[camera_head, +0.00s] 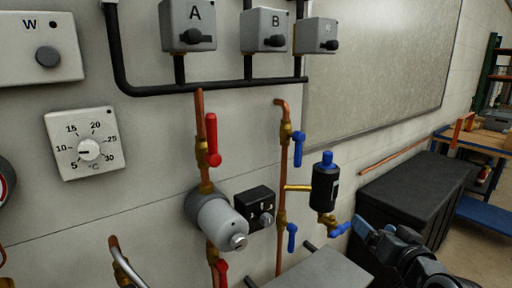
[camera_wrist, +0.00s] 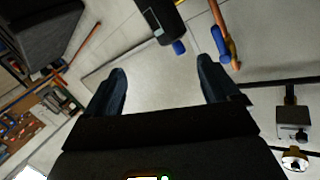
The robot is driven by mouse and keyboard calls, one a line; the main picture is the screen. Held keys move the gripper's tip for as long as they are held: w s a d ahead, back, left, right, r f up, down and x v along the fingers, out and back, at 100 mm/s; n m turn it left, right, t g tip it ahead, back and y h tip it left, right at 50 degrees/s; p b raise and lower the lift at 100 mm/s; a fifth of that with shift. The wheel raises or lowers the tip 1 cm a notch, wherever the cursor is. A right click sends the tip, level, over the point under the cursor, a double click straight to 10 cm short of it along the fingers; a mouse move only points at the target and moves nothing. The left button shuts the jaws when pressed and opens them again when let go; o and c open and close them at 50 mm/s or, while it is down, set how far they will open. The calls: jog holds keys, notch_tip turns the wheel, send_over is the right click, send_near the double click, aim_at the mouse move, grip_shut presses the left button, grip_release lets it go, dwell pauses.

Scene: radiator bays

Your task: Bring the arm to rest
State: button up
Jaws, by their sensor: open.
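My gripper (camera_wrist: 162,76) is open and empty in the wrist view, its two dark blue fingers apart with pale wall between them. In the head view my gripper (camera_head: 370,238) is at the lower right, below and to the right of a black cylinder with a blue cap (camera_head: 325,182). A blue-handled valve (camera_head: 339,229) under the cylinder appears close to the fingertips; I cannot tell whether they touch. The black cylinder also shows at the top of the wrist view (camera_wrist: 159,18), beyond the fingers.
Copper pipes with red (camera_head: 212,140) and blue (camera_head: 298,149) valve handles run down the wall. A grey pump (camera_head: 215,218) and a dial thermostat (camera_head: 85,144) are on the left. A black box (camera_head: 418,187) stands behind my arm. A workbench (camera_head: 482,138) is at the far right.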

jog(key=s+a+f+h, duration=0.1)
jog(key=s+f, duration=0.3)
jog(key=s, duration=0.5)
jog(key=s+a+f+g, duration=0.1)
jog(key=s+f, duration=0.3)
jog(key=s, duration=0.5)
jog(key=s+a+f+h, duration=0.1)
jog(key=s+f, duration=0.3)
jog(key=s, duration=0.6)
jog(key=s+a+r+n, duration=0.1)
jog(key=s+r, duration=0.3)
jog(key=s, duration=0.7)
jog(key=s+a+r+n, duration=0.1)
jog(key=s+r, duration=0.3)
jog(key=s, duration=0.7)
jog(key=shift+a+r+n+y, duration=0.3)
jog(key=shift+r+n, duration=0.05)
jog(key=shift+n, duration=0.25)
